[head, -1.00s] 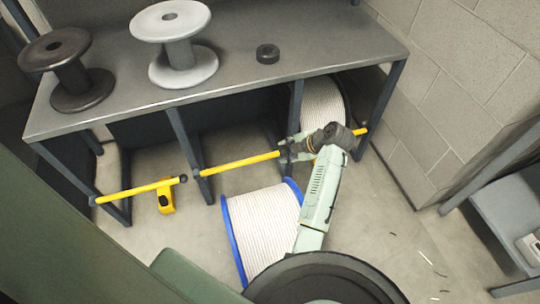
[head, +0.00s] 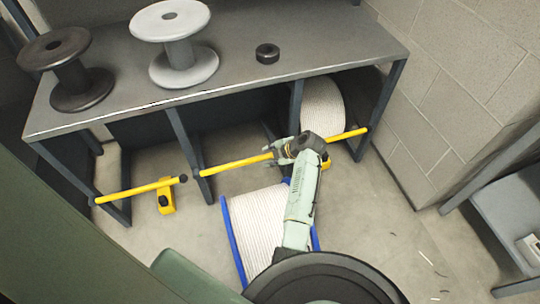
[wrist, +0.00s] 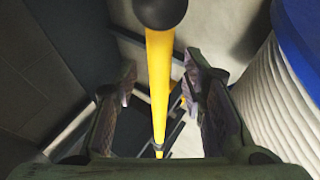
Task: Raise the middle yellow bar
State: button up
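The middle yellow bar (head: 238,163) slopes across the front of the middle bay, with its right end partly hidden by my gripper (head: 280,150). In the wrist view the yellow bar (wrist: 159,80) runs lengthwise between my two fingers (wrist: 158,85), with a black knob at its top end. The fingers are apart, one on each side of the bar, with gaps visible. I cannot tell whether the bar lies at fingertip depth.
A left yellow bar (head: 135,191) and a right yellow bar (head: 346,134) cross the neighbouring bays. A blue-rimmed cable reel (head: 258,225) stands on the floor close below my arm. Another reel (head: 322,105) sits in the right bay. The bench top (head: 320,40) holds two spools.

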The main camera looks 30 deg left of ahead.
jog(key=shift+c, duration=0.2)
grip_shut()
dwell(0.6)
